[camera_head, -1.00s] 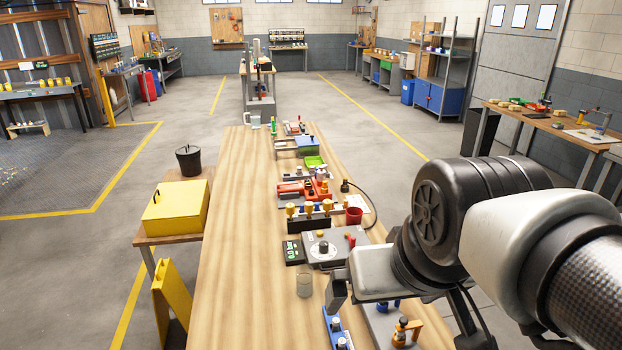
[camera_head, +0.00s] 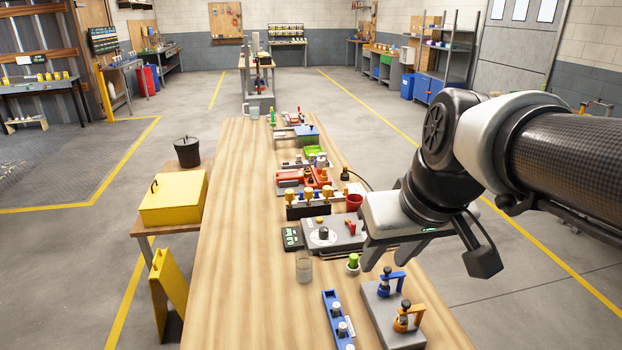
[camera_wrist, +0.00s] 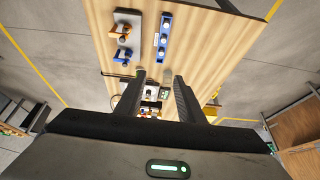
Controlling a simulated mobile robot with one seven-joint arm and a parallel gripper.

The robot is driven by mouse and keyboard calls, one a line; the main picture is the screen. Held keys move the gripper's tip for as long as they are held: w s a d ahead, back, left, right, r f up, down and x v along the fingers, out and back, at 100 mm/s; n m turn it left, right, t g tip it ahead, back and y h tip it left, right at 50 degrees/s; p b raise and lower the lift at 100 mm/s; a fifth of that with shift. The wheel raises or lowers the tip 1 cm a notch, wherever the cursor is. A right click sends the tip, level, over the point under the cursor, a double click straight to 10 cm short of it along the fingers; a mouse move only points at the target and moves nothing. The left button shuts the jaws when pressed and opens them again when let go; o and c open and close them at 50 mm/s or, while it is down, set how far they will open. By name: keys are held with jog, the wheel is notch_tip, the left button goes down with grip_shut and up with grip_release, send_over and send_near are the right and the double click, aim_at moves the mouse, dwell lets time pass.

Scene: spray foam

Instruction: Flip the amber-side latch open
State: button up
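The grey plate (camera_head: 385,327) stands at the near right of the wooden bench and carries two latches. The amber latch (camera_head: 414,313) is at its near end; the blue latch (camera_head: 396,276) is at its far end. In the wrist view the amber latch (camera_wrist: 121,29) and blue latch (camera_wrist: 124,55) show at the upper left. I cannot tell for sure how the amber lever is set. My gripper (camera_head: 394,256) is above the bench, beyond the blue latch and apart from both latches. In the wrist view its two fingers (camera_wrist: 161,84) are spread with nothing held between them.
A blue rail with silver knobs (camera_head: 333,308) lies left of the plate. A clear glass (camera_head: 304,271), a green-topped knob (camera_head: 353,262) and a grey device with a dial (camera_head: 336,234) stand beyond. The bench's left side is bare.

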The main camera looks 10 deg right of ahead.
jog(key=shift+n+g, duration=0.3)
jog(key=w+d+f+b, duration=0.1)
jog(key=w+f, duration=0.1)
jog(key=w+d+f+b, duration=0.1)
jog(key=w+f, duration=0.1)
jog(key=w+d+f+b, duration=0.2)
jog(key=shift+d+f, duration=0.1)
jog(key=c, duration=0.7)
jog(key=shift+n+g, duration=0.3)
jog(key=shift+n, duration=0.3)
jog(key=w+d+f+b, duration=0.2)
jog(key=w+d+f, duration=0.1)
jog(key=w+d+f+b, duration=0.2)
jog(key=w+d+f, duration=0.1)
jog(key=shift+w+d, duration=0.1)
jog(key=shift+d, duration=0.15)
grip_shut()
jog(key=shift+w+d+f, duration=0.2)
jog(key=shift+d, duration=0.1)
jog(key=shift+s+f+b, duration=0.15)
jog(key=shift+f+b, duration=0.6)
jog(key=shift+f, duration=1.8)
jog(key=shift+s+f+b, duration=0.1)
jog(key=shift+f+b, duration=0.65)
jog(key=shift+f, duration=1.8)
